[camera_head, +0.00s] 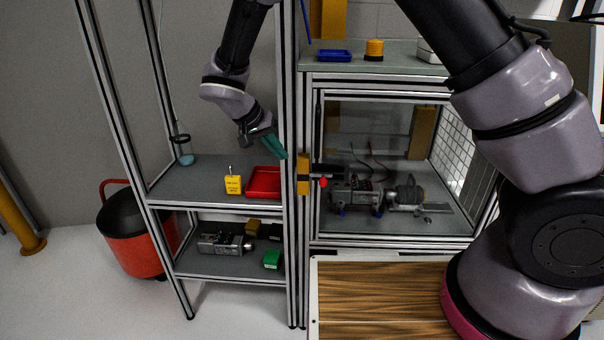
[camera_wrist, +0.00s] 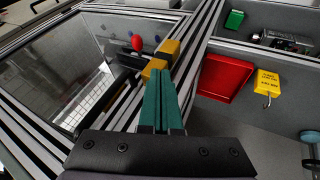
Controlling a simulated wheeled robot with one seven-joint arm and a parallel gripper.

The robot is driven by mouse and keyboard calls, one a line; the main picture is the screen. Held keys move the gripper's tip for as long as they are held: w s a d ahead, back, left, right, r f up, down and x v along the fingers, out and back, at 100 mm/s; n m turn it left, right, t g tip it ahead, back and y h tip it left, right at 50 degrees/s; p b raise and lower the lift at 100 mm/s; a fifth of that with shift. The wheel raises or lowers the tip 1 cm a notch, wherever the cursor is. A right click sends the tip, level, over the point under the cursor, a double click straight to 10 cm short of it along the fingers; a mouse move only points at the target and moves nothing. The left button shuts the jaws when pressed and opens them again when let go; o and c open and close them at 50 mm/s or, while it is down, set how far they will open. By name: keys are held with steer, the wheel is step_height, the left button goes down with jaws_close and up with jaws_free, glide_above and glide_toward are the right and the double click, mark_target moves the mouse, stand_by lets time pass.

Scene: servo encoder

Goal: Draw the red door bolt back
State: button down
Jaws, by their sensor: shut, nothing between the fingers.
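The door bolt shows its red knob (camera_head: 323,182) at the left edge of the glazed enclosure door (camera_head: 375,130), beside a yellow block (camera_head: 303,174) on the frame post. In the wrist view the red knob (camera_wrist: 137,42) lies beyond and a little left of my fingertips, next to the yellow blocks (camera_wrist: 170,50). My gripper (camera_head: 281,153) has green fingers, seen shut together in the wrist view (camera_wrist: 158,78), with nothing between them. In the head view it is left of and above the knob, apart from it. I cannot tell whether the fingertips touch the yellow block.
A shelf rack stands left of the enclosure, with a red tray (camera_head: 263,181) and a yellow padlock (camera_head: 233,184) on its upper shelf. Motor parts (camera_head: 355,195) sit behind the glass. A wooden top (camera_head: 380,290) lies in front. Metal posts stand close to my gripper.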

mark_target(326, 180)
stand_by(0.3)
steer(key=x, duration=1)
steer(key=shift+w+d+f, duration=0.1)
steer(key=shift+d+f, duration=0.1)
steer(key=shift+d, duration=1.15)
steer(key=shift+d+f, duration=0.15)
steer(key=shift+d, duration=0.5)
steer(key=shift+d, duration=0.1)
steer(key=shift+d, duration=1.5)
